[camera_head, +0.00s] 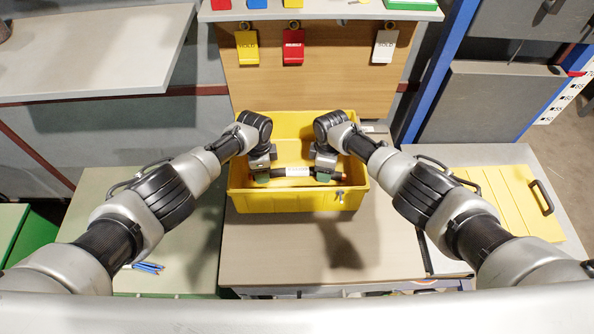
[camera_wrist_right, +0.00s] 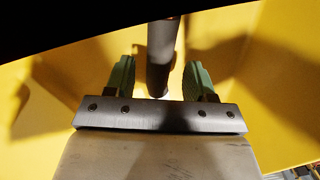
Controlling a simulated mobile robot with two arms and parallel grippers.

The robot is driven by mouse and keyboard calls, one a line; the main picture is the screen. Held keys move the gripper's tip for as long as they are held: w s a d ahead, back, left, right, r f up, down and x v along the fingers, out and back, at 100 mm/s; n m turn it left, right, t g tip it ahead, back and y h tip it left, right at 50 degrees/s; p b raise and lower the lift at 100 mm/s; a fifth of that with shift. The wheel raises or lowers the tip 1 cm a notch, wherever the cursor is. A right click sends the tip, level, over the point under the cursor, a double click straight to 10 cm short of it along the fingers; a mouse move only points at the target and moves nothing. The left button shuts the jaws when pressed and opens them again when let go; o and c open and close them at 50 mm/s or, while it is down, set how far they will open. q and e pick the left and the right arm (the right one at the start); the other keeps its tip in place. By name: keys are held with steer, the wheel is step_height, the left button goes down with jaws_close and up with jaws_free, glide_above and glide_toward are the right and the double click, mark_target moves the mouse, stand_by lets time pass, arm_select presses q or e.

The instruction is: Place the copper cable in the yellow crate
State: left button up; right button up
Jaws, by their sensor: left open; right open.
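The copper cable (camera_head: 298,171) is a short black length with a white band in the middle and orange-copper ends. In the head view it lies crosswise within the outline of the yellow crate (camera_head: 290,200), near its front wall. Whether it rests on the floor is hard to tell. My left gripper (camera_head: 262,177) is open at the cable's left part. My right gripper (camera_head: 324,176) is open at its right part. In the right wrist view the dark cable (camera_wrist_right: 162,58) runs between the green fingers (camera_wrist_right: 160,80) with gaps on both sides.
The crate stands on a table (camera_head: 290,255) whose front part is clear. A board with yellow, red and white tags (camera_head: 293,46) rises behind. A yellow lid-like panel (camera_head: 510,200) with a black handle lies at right. Blue pens (camera_head: 148,267) lie at left.

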steer(key=shift+r, duration=0.45)
arm_select(q)
step_height(320, 180, up, 12)
steer(key=shift+w, duration=0.45)
arm_select(e)
step_height(320, 180, up, 11)
steer(key=shift+w, duration=0.35)
arm_select(q)
steer(key=shift+a, duration=0.1)
arm_select(e)
steer(key=shift+d, duration=0.1)
